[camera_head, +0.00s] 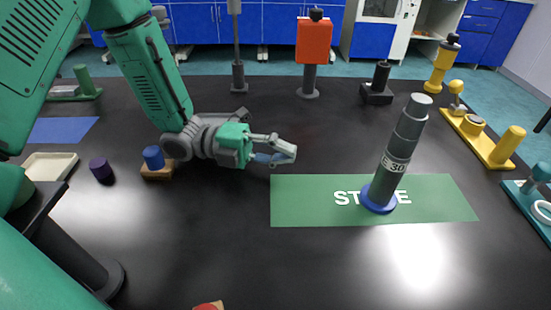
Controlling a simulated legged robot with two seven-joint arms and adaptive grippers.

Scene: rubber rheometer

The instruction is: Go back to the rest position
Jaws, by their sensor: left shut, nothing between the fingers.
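My left arm comes in from the left, and my left gripper (284,150) hangs over the black table near the middle. Its fingers are shut with nothing between them. It is left of and behind the grey stepped cylinder (398,155), apart from it. That cylinder stands upright on a blue round base on the green mat (310,212), whose white lettering it partly covers. My right gripper is not in view.
A blue cylinder (153,157) on a wooden block and a dark purple cylinder (101,170) stand left, beside a cream tray (50,167). A yellow fixture (482,138) and a teal fixture (530,197) line the right edge. An orange-red block on a stand (313,42) is at the back. The front middle is mostly clear.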

